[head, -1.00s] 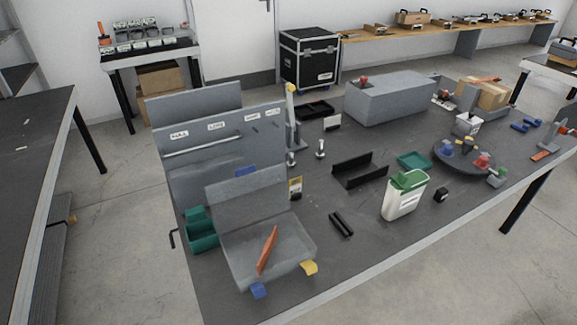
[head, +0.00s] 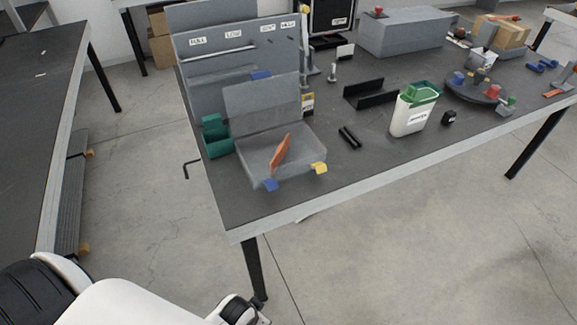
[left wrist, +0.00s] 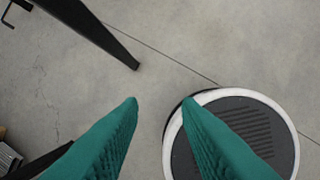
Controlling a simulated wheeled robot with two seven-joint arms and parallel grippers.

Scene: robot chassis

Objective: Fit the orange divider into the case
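The grey case (head: 262,157) stands open at the table's front left corner, with its lid (head: 262,103) raised at the back. The orange divider (head: 280,153) stands tilted within the case's tray outline; whether it sits in a slot cannot be told. A blue tab (head: 270,185) and a yellow tab (head: 319,168) stick out at the case's front. My left gripper (left wrist: 160,101) shows two green fingers spread apart with nothing between them, over bare floor. It is well below and away from the case. My right gripper is in neither view.
A table leg (head: 252,268) stands near my left arm.

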